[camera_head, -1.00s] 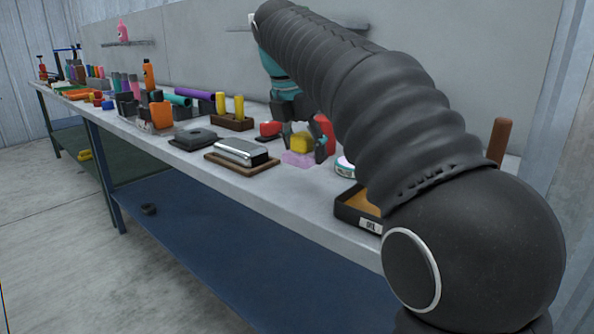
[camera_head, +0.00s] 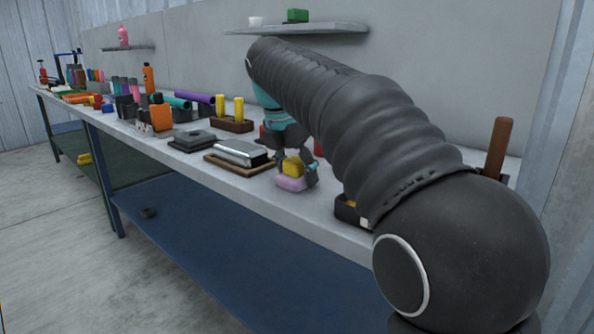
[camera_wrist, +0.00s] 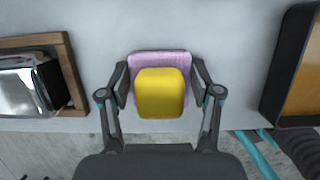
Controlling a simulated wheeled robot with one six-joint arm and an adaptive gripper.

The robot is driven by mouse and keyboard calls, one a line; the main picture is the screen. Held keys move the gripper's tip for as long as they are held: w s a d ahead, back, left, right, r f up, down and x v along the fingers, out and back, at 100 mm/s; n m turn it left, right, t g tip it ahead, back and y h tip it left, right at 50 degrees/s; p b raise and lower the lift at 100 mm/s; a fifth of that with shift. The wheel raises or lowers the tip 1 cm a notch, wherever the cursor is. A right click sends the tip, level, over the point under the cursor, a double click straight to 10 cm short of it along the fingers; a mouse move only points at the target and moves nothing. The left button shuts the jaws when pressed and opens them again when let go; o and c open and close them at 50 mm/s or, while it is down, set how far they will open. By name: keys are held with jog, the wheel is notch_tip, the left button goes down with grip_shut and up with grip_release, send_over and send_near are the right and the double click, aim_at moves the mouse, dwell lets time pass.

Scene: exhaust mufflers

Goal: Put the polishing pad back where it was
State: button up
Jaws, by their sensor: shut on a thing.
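The polishing pad, a yellow block (camera_head: 293,166) over a pale pink-purple base (camera_head: 290,184), is at my gripper near the front edge of the workbench. In the wrist view the yellow block (camera_wrist: 160,93) lies in front of the pink base (camera_wrist: 160,58), between the two fingers. My gripper (camera_head: 297,170) is shut on the pad; it also shows in the wrist view (camera_wrist: 160,88). I cannot tell whether the base touches the bench top or is slightly above it. My arm hides part of the bench behind the gripper.
A shiny metal piece (camera_head: 240,150) on a brown wooden tray (camera_head: 262,167) is close on the left. A dark tray with an orange-brown inside (camera_wrist: 303,85) is on the right. Yellow cylinders (camera_head: 239,109) stand in a brown holder behind. Bare bench top lies between the two trays.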

aim_at(285, 180)
jog(key=o, duration=1.2)
jog(key=p+v, duration=0.2)
jog(key=v, duration=1)
jog(key=shift+r, duration=0.15)
